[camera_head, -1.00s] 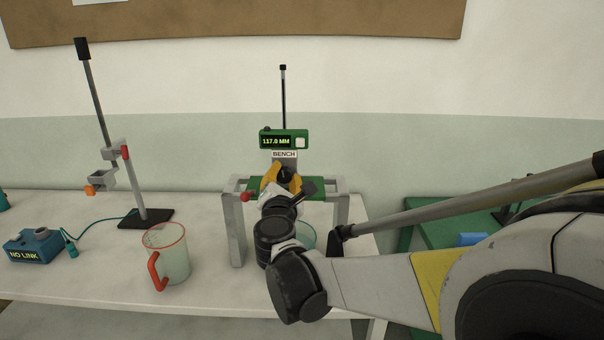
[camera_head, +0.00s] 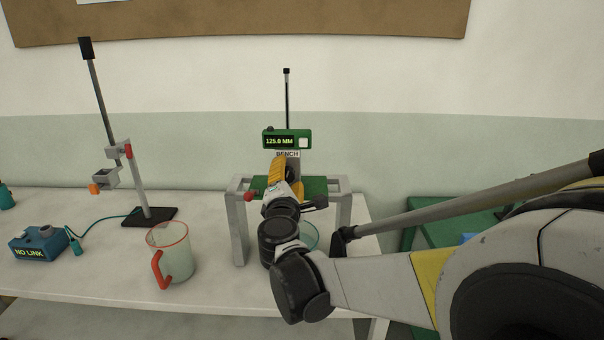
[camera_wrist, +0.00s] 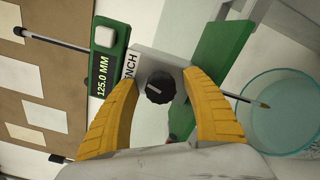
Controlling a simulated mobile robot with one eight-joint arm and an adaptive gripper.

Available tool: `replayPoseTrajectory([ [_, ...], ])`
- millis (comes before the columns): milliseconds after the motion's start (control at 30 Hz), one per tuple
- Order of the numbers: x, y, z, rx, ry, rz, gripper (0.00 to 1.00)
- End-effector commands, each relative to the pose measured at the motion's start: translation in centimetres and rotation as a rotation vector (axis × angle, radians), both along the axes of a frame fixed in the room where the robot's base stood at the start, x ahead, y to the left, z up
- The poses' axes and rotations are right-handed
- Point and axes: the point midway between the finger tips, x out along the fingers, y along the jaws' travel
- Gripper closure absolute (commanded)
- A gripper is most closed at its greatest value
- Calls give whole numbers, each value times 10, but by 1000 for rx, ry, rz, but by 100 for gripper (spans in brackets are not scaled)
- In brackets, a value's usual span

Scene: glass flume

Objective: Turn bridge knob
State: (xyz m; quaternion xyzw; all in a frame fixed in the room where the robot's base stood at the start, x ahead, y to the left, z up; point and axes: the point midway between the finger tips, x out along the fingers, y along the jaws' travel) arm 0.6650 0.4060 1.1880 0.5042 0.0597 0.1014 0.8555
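A black ridged knob (camera_wrist: 160,87) with a pale line on its face sits on the grey block of the bridge marked "BENCH" (camera_head: 287,155). My gripper (camera_wrist: 161,80) has its yellow fingers apart, one on each side of the knob. Gaps show between the fingers and the knob, so it is not clasped.
The bridge's grey frame (camera_head: 239,232) stands on the white bench, with a red ball (camera_head: 250,196) at its left. A clear bowl (camera_wrist: 280,110) lies below. A red-rimmed jug (camera_head: 178,260), a clamp stand (camera_head: 147,200) and a blue "NO LINK" box (camera_head: 38,246) are at left.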

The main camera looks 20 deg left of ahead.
Motion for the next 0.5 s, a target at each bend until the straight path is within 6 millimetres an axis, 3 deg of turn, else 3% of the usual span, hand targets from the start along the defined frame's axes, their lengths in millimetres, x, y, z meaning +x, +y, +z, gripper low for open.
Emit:
replayPoseTrajectory([
  [267, -8, -1, 0, 0, 0, 2, 44],
  [500, -55, -12, 0, 0, 0, 2, 44],
])
